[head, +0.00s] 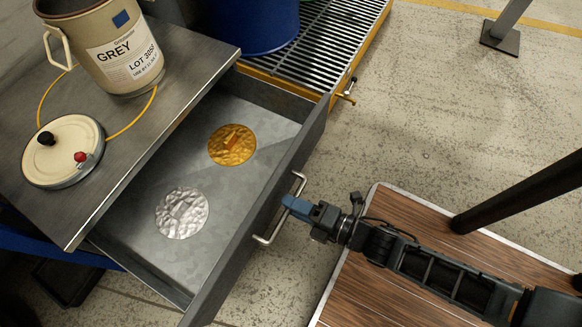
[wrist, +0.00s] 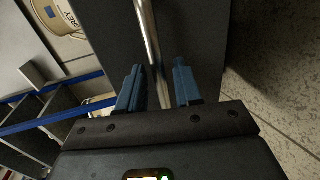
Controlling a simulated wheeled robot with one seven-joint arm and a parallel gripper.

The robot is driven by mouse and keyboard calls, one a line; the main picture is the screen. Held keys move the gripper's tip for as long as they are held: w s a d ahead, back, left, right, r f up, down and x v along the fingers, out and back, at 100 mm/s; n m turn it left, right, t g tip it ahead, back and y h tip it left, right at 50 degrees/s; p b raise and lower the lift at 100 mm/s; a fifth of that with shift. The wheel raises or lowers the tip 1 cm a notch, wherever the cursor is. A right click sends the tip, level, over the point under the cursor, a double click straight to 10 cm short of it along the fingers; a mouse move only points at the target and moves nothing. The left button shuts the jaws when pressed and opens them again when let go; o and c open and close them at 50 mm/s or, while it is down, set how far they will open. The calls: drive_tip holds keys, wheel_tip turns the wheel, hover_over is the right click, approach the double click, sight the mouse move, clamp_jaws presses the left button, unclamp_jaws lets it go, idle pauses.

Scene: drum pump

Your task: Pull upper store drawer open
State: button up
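The upper store drawer (head: 262,185) is grey metal and stands well out from under the metal worktop, its inside showing. Its bar handle (head: 296,186) is on the front face, and the bar also shows in the wrist view (wrist: 149,40). My gripper (head: 288,203) is at the middle of the handle. In the wrist view its two blue fingers (wrist: 157,88) are apart, one on each side of the bar, with gaps showing between bar and fingers. Whether the bar lies fully between the fingertips in depth is hard to tell.
In the drawer lie a gold round piece (head: 232,145) and a silver one (head: 182,213). On the worktop (head: 186,63) stand a GREY-labelled pail (head: 110,50) and a cream lid (head: 63,152). A blue drum (head: 248,22) stands on a yellow-edged grate (head: 325,40).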

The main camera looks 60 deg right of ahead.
drive_tip(key=p+v, duration=0.1)
drive_tip(key=v, duration=0.5)
drive_tip(key=shift+s, duration=0.25)
drive_tip(key=s+r+m+p, duration=0.1)
drive_tip(key=r+m+p, duration=0.5)
drive_tip(key=r, duration=1.2)
drive_tip(key=s+r+m+p, duration=0.2)
drive_tip(key=r+m+p, duration=0.4)
drive_tip(key=r+p, duration=0.6)
drive_tip(key=s+a+r+m+p, duration=0.1)
drive_tip(key=r+m+p, duration=0.5)
drive_tip(key=r, duration=1.8)
drive_tip(key=p, duration=0.3)
drive_tip(key=shift+s+g, duration=0.3)
drive_tip(key=shift+g, duration=0.1)
